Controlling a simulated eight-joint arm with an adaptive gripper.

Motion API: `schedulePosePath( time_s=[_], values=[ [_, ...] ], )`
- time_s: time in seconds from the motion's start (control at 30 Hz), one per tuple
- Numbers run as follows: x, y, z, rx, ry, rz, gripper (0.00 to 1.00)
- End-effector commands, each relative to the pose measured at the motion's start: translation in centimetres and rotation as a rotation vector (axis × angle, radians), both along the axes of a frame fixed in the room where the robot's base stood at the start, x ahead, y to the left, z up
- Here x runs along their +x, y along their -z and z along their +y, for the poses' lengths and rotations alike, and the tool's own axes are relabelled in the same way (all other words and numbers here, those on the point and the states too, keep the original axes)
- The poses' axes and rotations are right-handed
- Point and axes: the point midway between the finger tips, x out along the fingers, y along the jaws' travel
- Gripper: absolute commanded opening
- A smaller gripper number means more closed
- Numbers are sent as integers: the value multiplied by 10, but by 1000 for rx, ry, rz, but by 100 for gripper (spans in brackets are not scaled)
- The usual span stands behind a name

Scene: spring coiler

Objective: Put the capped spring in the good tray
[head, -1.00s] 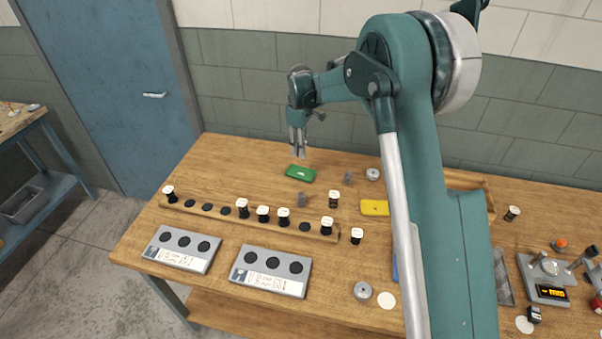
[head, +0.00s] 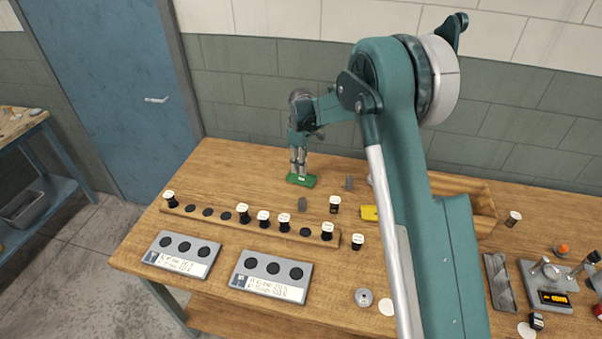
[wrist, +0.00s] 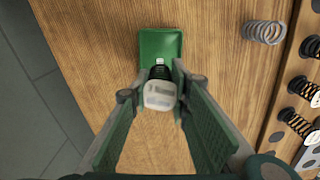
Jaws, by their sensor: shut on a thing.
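My gripper (head: 299,174) is low over the green tray (head: 308,184) at the back left of the bench. In the wrist view its fingers (wrist: 163,80) are shut on the capped spring (wrist: 159,94), which shows a white labelled cap and a dark body. The spring's far end overlaps the near part of the green tray (wrist: 160,42) in that view. I cannot tell whether it touches the tray floor. No other thing shows in the green tray. No label saying good is readable on it.
A loose grey spring (wrist: 264,32) stands right of the tray. A wooden rack (head: 247,222) with several capped springs lies in front. Two grey holders (head: 182,255) (head: 271,275) lie at the front.

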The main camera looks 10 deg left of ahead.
Motion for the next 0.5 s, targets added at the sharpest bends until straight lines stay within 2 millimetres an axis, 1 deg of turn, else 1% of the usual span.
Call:
schedulePosePath(
  time_s=[0.17,0.4,0.5],
  values=[
    [0,7,0,0,0,0,9],
    [0,32,0,0,0,0,9],
    [0,36,0,0,0,0,9]
  ],
)
